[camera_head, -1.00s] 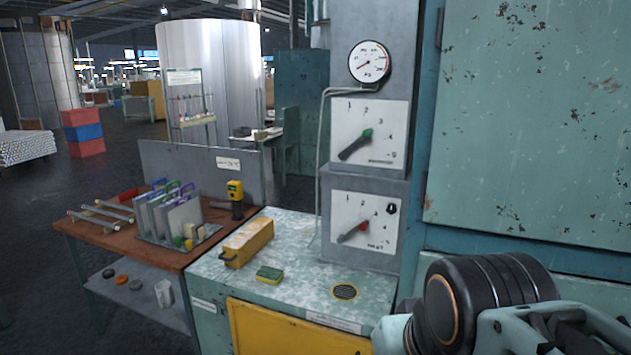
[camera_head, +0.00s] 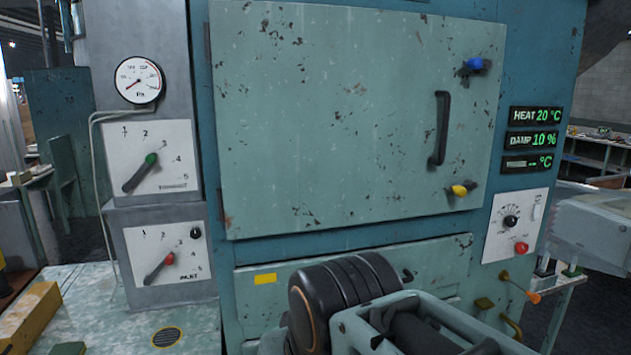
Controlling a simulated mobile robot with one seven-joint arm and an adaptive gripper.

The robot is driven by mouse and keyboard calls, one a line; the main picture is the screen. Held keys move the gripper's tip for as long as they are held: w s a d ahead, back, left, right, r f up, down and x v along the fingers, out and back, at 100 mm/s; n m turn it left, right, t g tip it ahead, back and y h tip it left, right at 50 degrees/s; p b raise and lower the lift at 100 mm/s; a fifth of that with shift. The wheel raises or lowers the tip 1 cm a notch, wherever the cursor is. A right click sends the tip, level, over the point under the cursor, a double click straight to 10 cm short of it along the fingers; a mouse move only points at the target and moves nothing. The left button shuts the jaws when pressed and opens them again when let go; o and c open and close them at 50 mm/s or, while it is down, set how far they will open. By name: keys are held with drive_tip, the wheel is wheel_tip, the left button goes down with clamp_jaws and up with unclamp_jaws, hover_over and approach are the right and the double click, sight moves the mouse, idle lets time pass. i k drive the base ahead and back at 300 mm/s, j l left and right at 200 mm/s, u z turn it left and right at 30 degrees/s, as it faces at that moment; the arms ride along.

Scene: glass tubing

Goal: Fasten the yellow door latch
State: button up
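The yellow door latch (camera_head: 459,190) is a small yellow-knobbed latch at the lower right edge of a large chipped green door (camera_head: 350,120). The door lies flat against its blue cabinet frame and looks closed. A blue latch (camera_head: 474,65) is at the door's upper right edge. A black vertical handle (camera_head: 440,128) stands between the two latches, a little left of them. My arm shows at the bottom centre and right, below the door. My gripper's fingers are not in view.
Three green-lit displays (camera_head: 535,140) and a white knob panel (camera_head: 515,225) are right of the door. Left are a pressure gauge (camera_head: 138,79) and two lever dials (camera_head: 150,160). A worktop with a yellow box (camera_head: 30,315) is at lower left. An orange-tipped lever (camera_head: 522,288) is lower right.

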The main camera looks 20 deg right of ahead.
sight(459, 191)
drive_tip(key=l+z, duration=0.1)
drive_tip(key=z, duration=1.5)
